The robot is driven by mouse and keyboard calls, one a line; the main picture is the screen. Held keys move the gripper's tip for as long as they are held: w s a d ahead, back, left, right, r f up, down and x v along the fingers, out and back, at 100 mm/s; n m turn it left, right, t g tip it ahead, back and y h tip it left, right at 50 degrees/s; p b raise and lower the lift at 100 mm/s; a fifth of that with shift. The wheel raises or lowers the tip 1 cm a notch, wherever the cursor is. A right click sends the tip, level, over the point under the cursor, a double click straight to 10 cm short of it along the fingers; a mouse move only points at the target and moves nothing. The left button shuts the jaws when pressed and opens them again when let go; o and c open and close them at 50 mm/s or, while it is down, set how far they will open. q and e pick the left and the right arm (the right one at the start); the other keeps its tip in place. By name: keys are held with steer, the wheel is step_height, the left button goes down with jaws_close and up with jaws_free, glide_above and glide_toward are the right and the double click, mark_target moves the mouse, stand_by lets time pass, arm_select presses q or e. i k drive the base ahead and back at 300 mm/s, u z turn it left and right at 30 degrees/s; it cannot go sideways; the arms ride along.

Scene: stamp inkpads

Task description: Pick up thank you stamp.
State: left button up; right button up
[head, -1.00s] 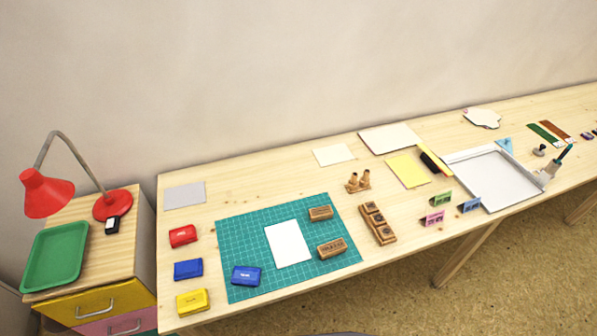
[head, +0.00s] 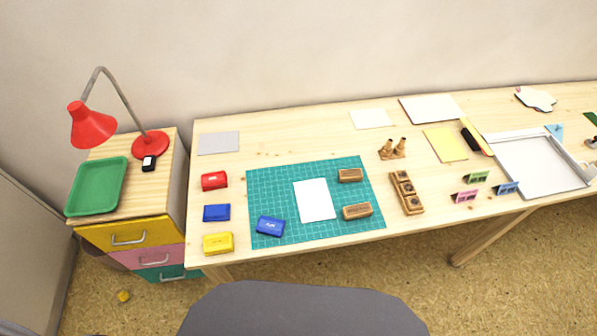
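Two wooden block stamps lie on the teal cutting mat (head: 275,185) in the head view. One stamp (head: 350,175) is near the mat's upper right, the other stamp (head: 357,211) near its lower right. Both have dark lettering on top that is too small to read, so I cannot tell which is the thank you stamp. A white card (head: 314,200) lies left of them. A wooden tray (head: 408,203) with several stamp blocks lies right of the mat. Neither of my grippers is in view.
A blue inkpad (head: 270,226) sits on the mat. Red (head: 214,181), blue (head: 216,213) and yellow (head: 218,243) inkpads line the table's left side. A red lamp (head: 93,126) and green tray (head: 97,187) stand on the drawer cabinet. Small wooden handled stamps (head: 392,149) stand behind the mat.

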mark_target(348, 175)
steer(key=z, duration=0.05)
steer(key=k, duration=0.6)
steer(key=z, duration=1.3)
steer(key=i, duration=0.95)
steer(key=u, duration=0.7)
steer(key=i, duration=0.55)
steer(key=u, duration=0.65)
